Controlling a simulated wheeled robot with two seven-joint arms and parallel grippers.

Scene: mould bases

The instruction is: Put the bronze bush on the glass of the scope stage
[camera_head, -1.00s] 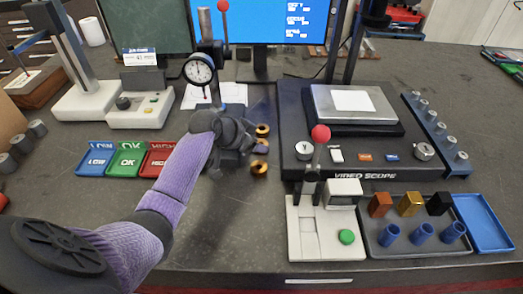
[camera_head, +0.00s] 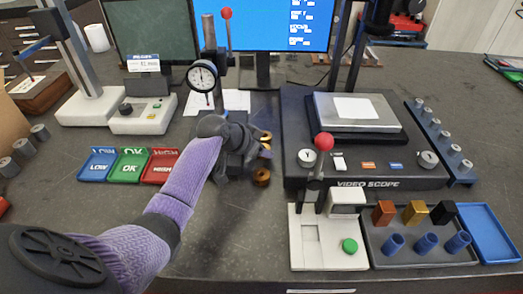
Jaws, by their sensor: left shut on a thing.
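Several bronze bushes stand in a short column left of the video scope (camera_head: 300,180). The nearest bush (camera_head: 261,177) is clear of my fingers, and the far bush (camera_head: 266,135) is partly covered. My left gripper (camera_head: 262,153) is shut on the middle bronze bush (camera_head: 267,148), mostly hidden by the dark fingers. It appears to be still at its place in the column; I cannot tell whether it is lifted. The scope stage (camera_head: 324,110) carries a bright white square, its glass (camera_head: 356,108), which is empty. My right gripper is out of view.
A dial gauge on a stand (camera_head: 202,76) rises behind my left gripper. Blue, green and red trays (camera_head: 128,165) lie to the left. A white fixture with a red-knobbed lever (camera_head: 323,141) stands before the scope. Grey pins line the blue rack (camera_head: 440,140) at right.

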